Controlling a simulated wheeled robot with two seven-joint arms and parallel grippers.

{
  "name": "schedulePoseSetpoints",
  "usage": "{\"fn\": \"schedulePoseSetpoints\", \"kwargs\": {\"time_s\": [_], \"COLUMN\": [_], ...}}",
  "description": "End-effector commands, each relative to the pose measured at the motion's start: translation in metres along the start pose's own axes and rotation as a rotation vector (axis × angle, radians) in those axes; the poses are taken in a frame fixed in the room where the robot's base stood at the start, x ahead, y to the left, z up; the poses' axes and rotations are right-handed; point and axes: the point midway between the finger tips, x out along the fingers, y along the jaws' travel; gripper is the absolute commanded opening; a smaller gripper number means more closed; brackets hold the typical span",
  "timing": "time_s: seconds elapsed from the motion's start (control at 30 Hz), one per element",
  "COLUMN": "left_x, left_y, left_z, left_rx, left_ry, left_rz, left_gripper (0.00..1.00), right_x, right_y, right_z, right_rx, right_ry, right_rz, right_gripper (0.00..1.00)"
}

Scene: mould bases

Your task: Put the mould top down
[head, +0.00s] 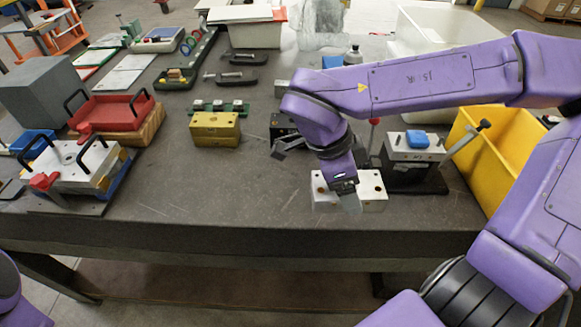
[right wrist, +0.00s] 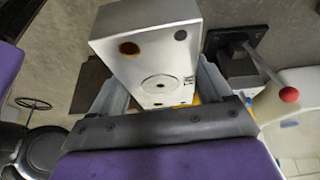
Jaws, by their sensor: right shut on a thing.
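The mould top looks like a white block with round holes in its face (head: 374,190). It is near the front edge of the table in the head view, partly hidden by my right gripper (head: 348,203). In the right wrist view the white block (right wrist: 150,50) sits between the two fingers of my right gripper (right wrist: 165,88), which is shut on it. I cannot tell whether the block touches the table. A yellow block (head: 215,130), possibly a mould base, stands to its left on the table. My left gripper is out of view.
A clamp station with a blue-topped block (head: 417,141) stands right of the white block, beside a yellow bin (head: 503,150). A handled white mould (head: 70,168) and a red tray (head: 112,112) are at left. The table (head: 215,190) is clear at front centre.

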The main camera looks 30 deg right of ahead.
Motion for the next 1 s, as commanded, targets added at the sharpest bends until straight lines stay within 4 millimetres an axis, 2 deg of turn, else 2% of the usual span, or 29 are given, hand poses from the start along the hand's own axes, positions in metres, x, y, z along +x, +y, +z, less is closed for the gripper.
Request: {"fn": "schedulePoseSetpoints", "kwargs": {"time_s": [0.07,0.17,0.3,0.33,0.47,0.6,0.87,1.0], "left_x": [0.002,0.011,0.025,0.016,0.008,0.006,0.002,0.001], "left_y": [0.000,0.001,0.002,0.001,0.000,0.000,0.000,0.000], "left_z": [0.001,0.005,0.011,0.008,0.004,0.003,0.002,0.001], "left_rx": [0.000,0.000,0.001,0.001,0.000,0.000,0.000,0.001], "left_ry": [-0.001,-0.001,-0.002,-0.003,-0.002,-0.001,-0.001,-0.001], "left_rz": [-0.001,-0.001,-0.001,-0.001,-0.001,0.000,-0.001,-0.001], "left_gripper": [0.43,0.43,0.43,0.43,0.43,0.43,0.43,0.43], "right_x": [-0.001,0.005,0.014,0.011,0.017,0.041,0.061,0.081], "right_y": [0.003,-0.005,-0.037,-0.044,-0.075,-0.097,-0.117,-0.119], "right_z": [-0.003,0.003,0.023,0.026,0.048,0.070,0.092,0.102], "right_rx": [0.042,0.060,0.063,0.059,0.054,0.051,0.049,0.047], "right_ry": [0.000,0.005,0.006,0.004,0.004,0.004,0.000,0.002], "right_rz": [0.015,0.018,0.015,0.023,0.024,0.023,0.020,0.021], "right_gripper": [0.08,0.08,0.08,0.08,0.08,0.08,0.08,0.08]}}
